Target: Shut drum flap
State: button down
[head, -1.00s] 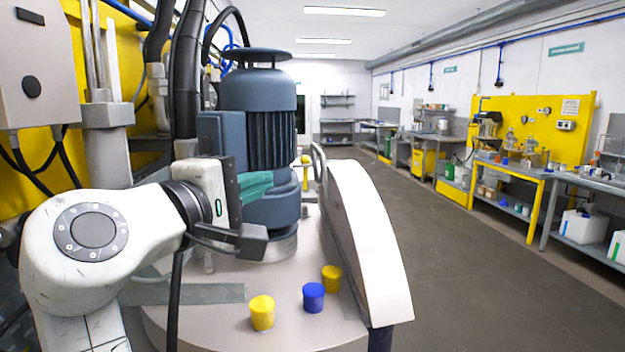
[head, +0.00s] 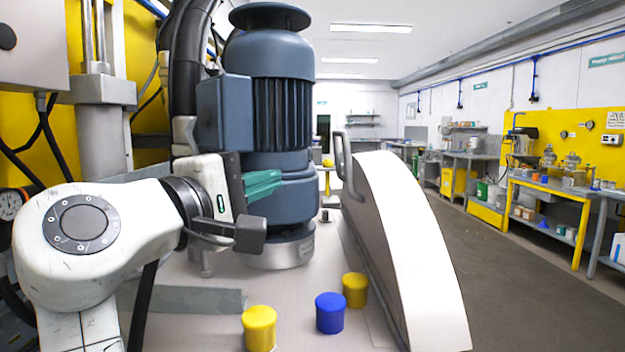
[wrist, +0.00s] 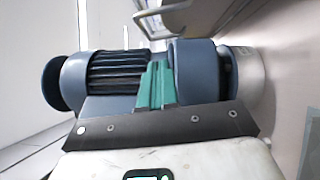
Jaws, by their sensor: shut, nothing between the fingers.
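The drum flap (head: 405,250) is a white curved cover standing raised and open on the right side of the drum lid (head: 190,275). A grey bar handle (head: 345,165) rises at its far end; the handle also shows at the top of the wrist view (wrist: 165,20). My gripper (head: 265,184), with green fingers, is shut and empty. It appears in front of the dark blue motor (head: 280,125), to the left of the flap and apart from it. In the wrist view the green fingers (wrist: 156,85) overlap the motor.
Two yellow caps (head: 259,328) (head: 355,290) and a blue cap (head: 330,313) sit on the lid. A grey control box (head: 30,45) and metal column stand at the left. Benches (head: 545,195) line the right wall; the floor (head: 520,290) between is clear.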

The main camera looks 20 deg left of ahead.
aim_at(366, 189)
jog(key=s+d+p+x, duration=0.1)
jog(key=d+x, duration=0.2)
jog(key=x, duration=0.9)
jog(key=shift+w+r+p, duration=0.2)
jog(key=shift+w+p, duration=0.05)
jog(key=shift+p, duration=0.1)
jog(key=shift+d+r, duration=0.1)
jog(key=shift+d, duration=0.05)
